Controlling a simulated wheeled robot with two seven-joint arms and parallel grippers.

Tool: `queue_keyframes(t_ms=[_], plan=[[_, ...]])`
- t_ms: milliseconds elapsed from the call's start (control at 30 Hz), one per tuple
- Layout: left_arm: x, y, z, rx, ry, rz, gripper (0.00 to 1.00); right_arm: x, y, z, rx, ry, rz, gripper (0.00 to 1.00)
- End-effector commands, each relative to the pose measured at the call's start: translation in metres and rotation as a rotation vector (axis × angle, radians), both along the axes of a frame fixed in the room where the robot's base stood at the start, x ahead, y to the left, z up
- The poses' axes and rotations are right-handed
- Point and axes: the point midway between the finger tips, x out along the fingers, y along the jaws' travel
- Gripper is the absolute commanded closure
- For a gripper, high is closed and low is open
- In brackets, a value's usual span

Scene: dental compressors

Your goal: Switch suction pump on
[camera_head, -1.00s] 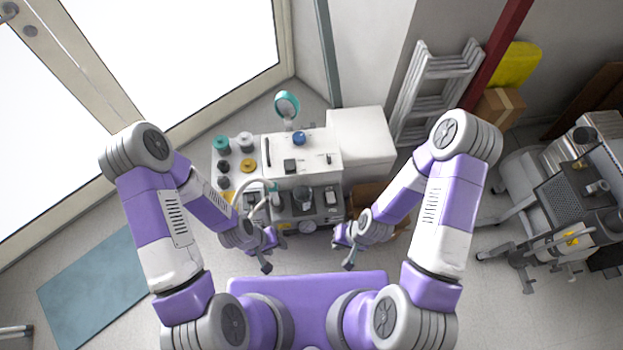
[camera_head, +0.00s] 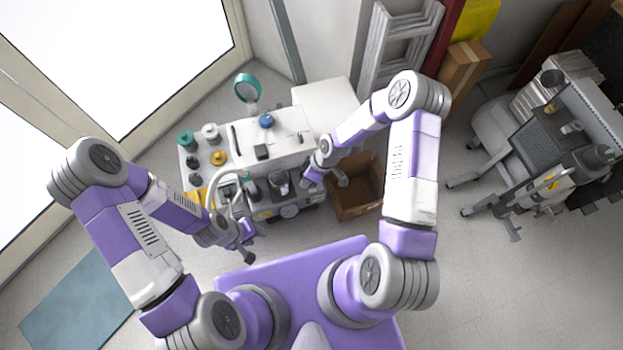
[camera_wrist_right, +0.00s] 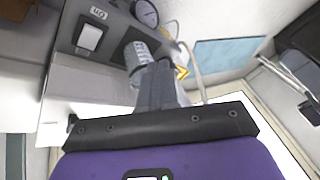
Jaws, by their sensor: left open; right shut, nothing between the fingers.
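The suction pump is probably the white and grey dental unit (camera_head: 285,135) at the centre of the head view, with a front panel of knobs and a gauge. In the right wrist view, its grey panel carries a white rocker switch (camera_wrist_right: 89,37) and a round gauge (camera_wrist_right: 145,12). I cannot tell the switch's position. My right gripper (camera_head: 341,180) is at the unit's right front side. In the wrist view its closed, empty fingers (camera_wrist_right: 156,72) lie below and right of the switch, apart from it in the picture. My left gripper (camera_head: 247,254) is open and empty before the unit.
An open cardboard box (camera_head: 358,205) stands right of the unit, close to my right gripper. Bottles and a pale hose (camera_head: 229,176) are on the unit's left. A ladder (camera_head: 400,45) leans behind. Other equipment (camera_head: 545,125) stands at right. The floor at lower right is clear.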

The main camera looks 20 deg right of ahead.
Motion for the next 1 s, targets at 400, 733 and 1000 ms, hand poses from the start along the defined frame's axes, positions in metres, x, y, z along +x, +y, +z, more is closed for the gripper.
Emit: queue_keyframes(t_ms=[400,733,1000], plan=[[0.0,0.0,-0.028,0.0,0.0,0.0,0.57,0.085,-0.066,-0.015,-0.104,-0.221,0.682,1.0],[0.0,0.0,-0.027,0.0,0.0,0.0,0.57,0.086,-0.067,-0.015,-0.106,-0.222,0.697,1.0],[0.0,0.0,-0.037,0.0,0.0,0.0,0.57,0.083,-0.059,-0.042,-0.104,-0.22,0.697,1.0]])
